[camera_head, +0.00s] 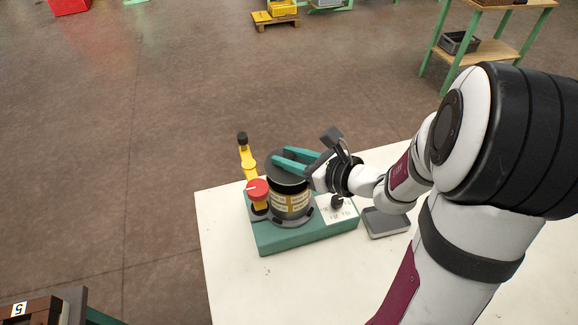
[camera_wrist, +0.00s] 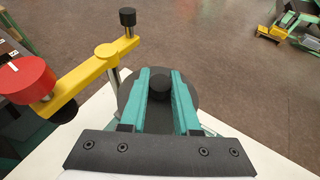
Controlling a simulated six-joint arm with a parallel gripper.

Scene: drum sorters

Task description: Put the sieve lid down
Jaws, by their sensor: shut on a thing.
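The sieve lid (camera_head: 289,171) is a dark round disc with a black knob, which shows in the wrist view (camera_wrist: 160,83). It is at the top of the drum sorter's cylinder (camera_head: 290,200), which has a yellowish label. I cannot tell whether the lid touches the cylinder. My gripper (camera_head: 280,158) has teal fingers and comes in from the right. In the wrist view its fingers (camera_wrist: 160,78) are on both sides of the knob, shut on it. The cylinder below the lid is hidden in the wrist view.
A yellow arm (camera_head: 246,160) with a red knob (camera_head: 258,189) stands close left of the cylinder on the teal base (camera_head: 290,238). A grey tray-like block (camera_head: 386,223) lies to the right. The white table (camera_head: 225,240) is clear at front and left.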

